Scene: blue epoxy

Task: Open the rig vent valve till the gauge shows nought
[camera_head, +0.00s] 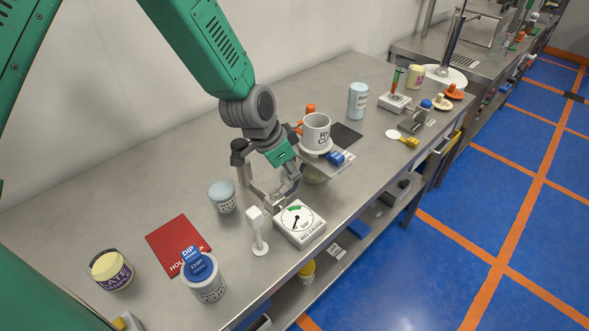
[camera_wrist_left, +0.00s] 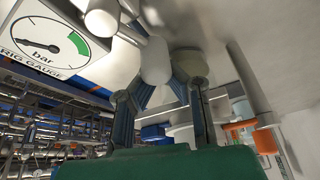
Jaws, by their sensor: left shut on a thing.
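The needle points away from the green sector there; I cannot read any figures. My left gripper (camera_head: 285,192) reaches down behind the gauge and is shut. In the wrist view its fingers (camera_wrist_left: 160,95) close around a pale rounded piece (camera_wrist_left: 155,62), which looks like the vent valve's handle. The gripper hides most of the valve in the head view. My right gripper is out of view.
A grey post (camera_head: 241,160) stands behind my gripper. The bench's front edge is near.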

